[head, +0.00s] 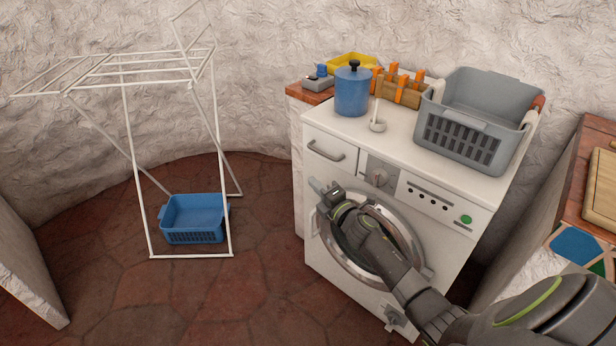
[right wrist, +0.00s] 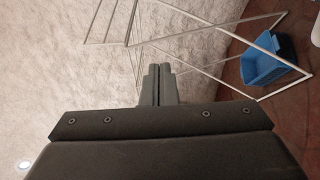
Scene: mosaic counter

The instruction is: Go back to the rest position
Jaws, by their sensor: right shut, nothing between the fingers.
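My right gripper (head: 326,190) is in front of the upper left of the washing machine's round door in the head view. Its arm reaches in from the lower right, across the door. In the right wrist view its two fingers (right wrist: 157,85) are together with nothing between them. The white washing machine (head: 333,245) stands against the wall, and its door looks closed, though my arm hides part of it. My left gripper is not in view.
A mosaic counter (head: 577,243) is at right. The front left floor is clear.

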